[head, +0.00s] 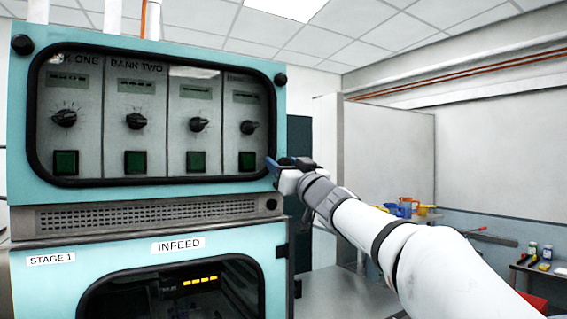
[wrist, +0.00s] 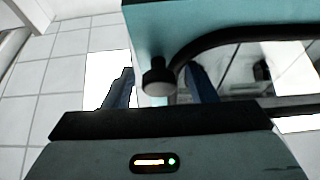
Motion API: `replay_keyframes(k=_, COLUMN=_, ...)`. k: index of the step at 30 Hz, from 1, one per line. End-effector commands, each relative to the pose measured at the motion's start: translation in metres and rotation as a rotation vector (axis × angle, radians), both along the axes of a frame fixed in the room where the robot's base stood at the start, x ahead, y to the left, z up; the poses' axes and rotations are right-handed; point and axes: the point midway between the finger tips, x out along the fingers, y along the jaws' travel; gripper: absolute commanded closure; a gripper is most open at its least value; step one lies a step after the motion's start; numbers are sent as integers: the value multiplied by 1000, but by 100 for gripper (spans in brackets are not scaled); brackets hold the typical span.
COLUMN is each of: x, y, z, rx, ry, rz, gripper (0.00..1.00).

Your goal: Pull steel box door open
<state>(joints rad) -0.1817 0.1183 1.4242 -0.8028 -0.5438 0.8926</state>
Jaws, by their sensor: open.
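The steel box is a teal cabinet, and its upper front is a teal door (head: 150,190) with a black-edged clear window, standing closed as far as I can see. My gripper (head: 271,165) is at the door's right edge in the head view. In the wrist view my gripper (wrist: 160,72) is open, its blue fingers on either side of a black knob (wrist: 157,84) beside the window seal. I cannot tell whether they touch it or the door edge.
Behind the window are several dials and green buttons. A vent strip (head: 150,214) and a lower teal INFEED panel (head: 190,262) are below. At the right, a bench (head: 350,290) and a back counter with blue and yellow containers (head: 405,208) stand behind my arm.

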Motion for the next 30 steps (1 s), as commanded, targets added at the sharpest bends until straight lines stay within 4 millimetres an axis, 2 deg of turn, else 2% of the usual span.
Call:
replay_keyframes(k=5, x=0, y=0, z=0, rx=0, ry=0, rz=-1, gripper=49)
replay_keyframes(k=24, x=0, y=0, z=-1, rx=-1, ry=1, rz=1, gripper=100)
replay_keyframes(k=30, x=-2, y=2, z=-1, rx=-1, ry=-1, rz=0, gripper=100)
